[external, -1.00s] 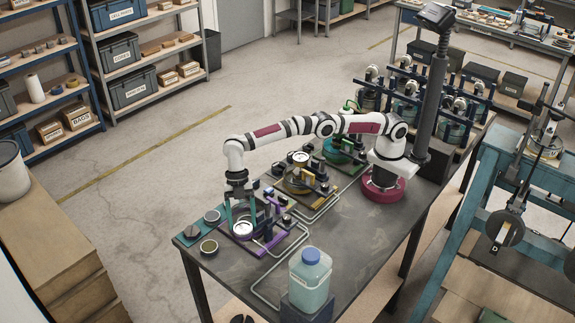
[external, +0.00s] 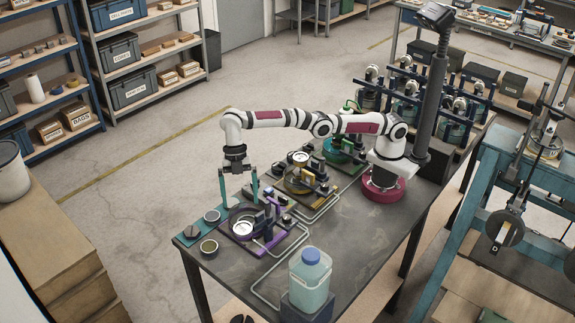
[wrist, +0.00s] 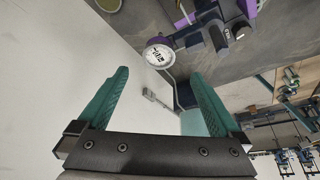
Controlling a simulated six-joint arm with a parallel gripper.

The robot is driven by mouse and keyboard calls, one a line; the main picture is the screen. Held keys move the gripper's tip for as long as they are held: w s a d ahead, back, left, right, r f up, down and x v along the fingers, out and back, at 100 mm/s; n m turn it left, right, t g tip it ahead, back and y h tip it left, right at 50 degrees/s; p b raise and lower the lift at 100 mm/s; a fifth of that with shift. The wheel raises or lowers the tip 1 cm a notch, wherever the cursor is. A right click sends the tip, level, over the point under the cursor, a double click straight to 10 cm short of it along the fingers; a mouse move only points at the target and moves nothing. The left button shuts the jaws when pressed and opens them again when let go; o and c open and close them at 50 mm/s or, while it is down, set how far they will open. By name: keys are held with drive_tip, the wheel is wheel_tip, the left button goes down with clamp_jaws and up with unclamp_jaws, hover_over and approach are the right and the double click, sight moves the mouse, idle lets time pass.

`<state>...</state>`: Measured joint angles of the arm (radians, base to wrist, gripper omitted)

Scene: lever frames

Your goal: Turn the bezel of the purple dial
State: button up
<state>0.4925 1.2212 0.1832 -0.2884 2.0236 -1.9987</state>
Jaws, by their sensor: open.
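The purple dial, a round white face (external: 242,229) inside a dark ring, sits on a purple base plate (external: 262,248) near the left end of the dark workbench. It also shows in the wrist view as a white dial face (wrist: 158,55) with dark markings, beyond the fingertips. My gripper (external: 241,204) points down above the dial. Its two teal fingers are spread wide and nothing is between them; the fingers also show in the wrist view (wrist: 158,73). The fingertips look clear of the bezel. The bezel's exact angle is too small to read.
A dark upright post (external: 269,215) stands on the purple fixture just right of the dial. Small round pots (external: 209,248) sit to its left. Yellow (external: 299,181) and green (external: 338,151) fixtures stand farther back. A jug (external: 310,272) stands at the front.

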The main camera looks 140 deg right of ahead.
sight(243, 228)
drive_tip(key=s+a+r+m+t+h, duration=0.2)
drive_tip(key=s+a+r+m+h, duration=0.2)
drive_tip(key=r+m, duration=0.6)
drive_tip(key=w+f, duration=0.2)
drive_tip(key=f, duration=0.3)
drive_tip(key=w+f+m, duration=0.1)
drive_tip(key=w+f, duration=0.1)
drive_tip(key=f, duration=0.4)
drive_tip(key=w+f+m, duration=0.1)
drive_tip(key=f, duration=0.5)
drive_tip(key=shift+w+d, duration=0.35)
drive_tip(key=shift+w, duration=0.05)
drive_tip(key=c, duration=1.3)
